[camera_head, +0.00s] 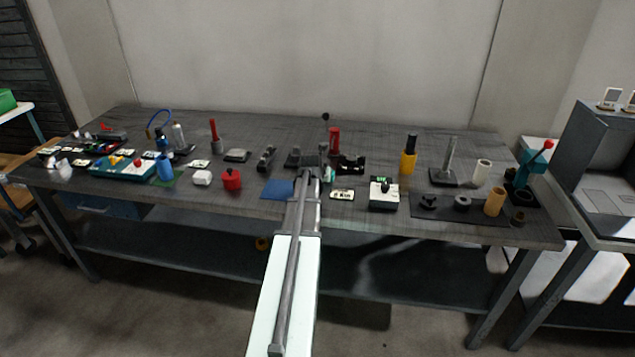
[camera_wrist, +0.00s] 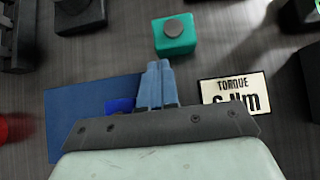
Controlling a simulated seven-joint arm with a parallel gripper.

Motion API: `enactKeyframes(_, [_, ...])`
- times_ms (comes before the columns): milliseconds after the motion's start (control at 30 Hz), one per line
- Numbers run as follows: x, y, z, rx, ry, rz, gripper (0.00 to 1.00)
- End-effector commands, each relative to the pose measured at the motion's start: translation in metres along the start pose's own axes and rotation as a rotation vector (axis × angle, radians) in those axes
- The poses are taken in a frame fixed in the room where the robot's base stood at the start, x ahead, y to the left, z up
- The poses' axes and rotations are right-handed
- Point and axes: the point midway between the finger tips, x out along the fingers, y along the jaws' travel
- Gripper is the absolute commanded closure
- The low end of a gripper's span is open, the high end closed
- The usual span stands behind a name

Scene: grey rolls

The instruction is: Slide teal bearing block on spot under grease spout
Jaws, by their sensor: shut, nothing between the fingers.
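The teal bearing block (camera_wrist: 175,38), with a round grey disc on its top, lies on the table just beyond my fingertips in the wrist view. It is a small teal patch (camera_head: 330,175) beside my gripper in the head view. My gripper (camera_wrist: 155,66) is shut and empty. Its fingertips point at the block, slightly left of its middle, with a narrow gap seen between them. A dark base (camera_wrist: 80,14) stands left of the block. I cannot make out the grease spout or the spot for certain.
A blue mat (camera_wrist: 64,130) lies left of my fingers, and a "TORQUE" card (camera_wrist: 234,90) lies right. A red upright cylinder (camera_head: 334,140) and a black cradle (camera_head: 352,164) stand close by in the head view. Bare table shows around the block.

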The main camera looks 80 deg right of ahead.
Motion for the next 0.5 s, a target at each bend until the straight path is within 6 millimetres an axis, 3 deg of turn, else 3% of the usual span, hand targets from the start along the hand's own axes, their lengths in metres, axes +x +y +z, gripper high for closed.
enactKeyframes(500, [0.0075, -0.0003, 0.0080, 0.000, 0.000, 0.000, 1.00])
